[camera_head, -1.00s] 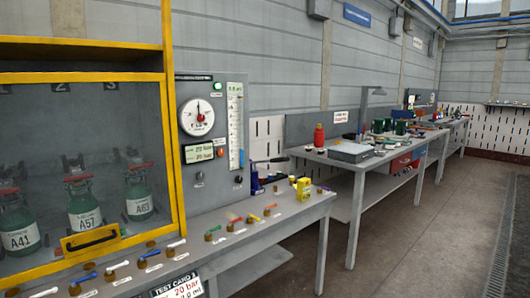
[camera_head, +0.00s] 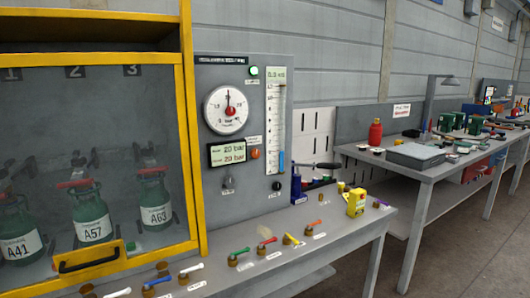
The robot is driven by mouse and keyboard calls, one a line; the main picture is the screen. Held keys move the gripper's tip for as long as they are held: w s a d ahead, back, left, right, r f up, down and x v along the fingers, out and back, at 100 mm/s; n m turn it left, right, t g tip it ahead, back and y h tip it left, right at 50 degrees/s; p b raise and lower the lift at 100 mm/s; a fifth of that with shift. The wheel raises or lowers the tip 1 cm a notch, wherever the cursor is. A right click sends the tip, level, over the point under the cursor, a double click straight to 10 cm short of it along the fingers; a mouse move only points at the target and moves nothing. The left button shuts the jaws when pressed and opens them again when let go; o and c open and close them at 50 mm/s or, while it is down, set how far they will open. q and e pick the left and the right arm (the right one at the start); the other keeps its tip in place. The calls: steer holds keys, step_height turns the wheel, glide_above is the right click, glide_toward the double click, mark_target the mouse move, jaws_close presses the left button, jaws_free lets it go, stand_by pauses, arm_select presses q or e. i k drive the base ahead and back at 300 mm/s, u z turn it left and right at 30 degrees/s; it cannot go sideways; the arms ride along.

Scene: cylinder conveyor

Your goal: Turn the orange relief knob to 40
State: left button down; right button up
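The orange relief knob (camera_head: 254,154) is a small round knob on the grey control panel (camera_head: 252,194), just right of the digital display (camera_head: 228,153). The display has two lines that seem to read 20 bar each. A small label sits above the knob; its text is too small to read. A round white gauge (camera_head: 226,109) with a red hub is above the display, its needle pointing about straight up. Neither of my grippers is in view.
A yellow-framed cabinet (camera_head: 190,120) holding green cylinders stands left of the panel. Valves with coloured levers, such as a green one (camera_head: 239,252), line the bench (camera_head: 330,245) below. A yellow device (camera_head: 355,202) stands at the bench's right. Free floor (camera_head: 450,250) lies right.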

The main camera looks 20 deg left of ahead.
mark_target(255, 153)
steer(key=u, duration=0.55)
steer(key=i, duration=0.8)
steer(key=u, duration=0.8)
